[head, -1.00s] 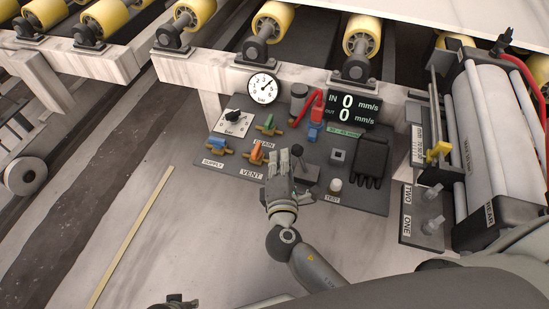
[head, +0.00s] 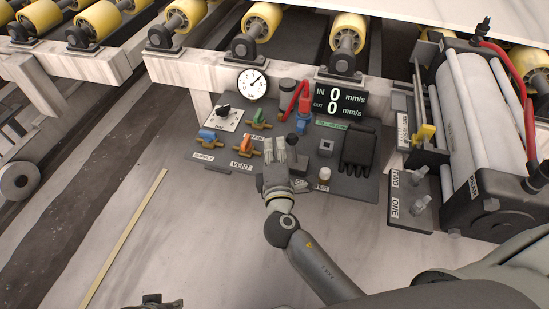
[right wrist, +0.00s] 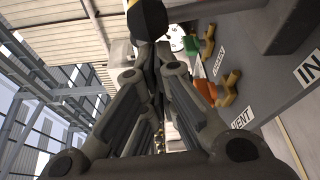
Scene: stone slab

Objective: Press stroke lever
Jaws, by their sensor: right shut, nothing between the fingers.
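The stroke lever appears to be the upright lever with a dark round knob (head: 293,139) on the control panel in the head view. Its lower part is mostly hidden by my right gripper. My right gripper (head: 276,147) is shut and empty, just left of and in front of the lever. In the right wrist view, the shut fingers (right wrist: 150,62) point at a dark knob (right wrist: 147,20) just past their tips. I cannot tell whether they touch it. A dark part at the bottom edge of the head view may be my left gripper (head: 160,301); its fingers are not clear.
Orange vent (head: 247,146), blue supply (head: 208,137) and green drain (head: 258,117) valves sit left of the gripper. A speed display (head: 340,103), a black glove (head: 357,150) and a pale test button (head: 325,173) are to its right. A roller unit (head: 487,130) stands far right.

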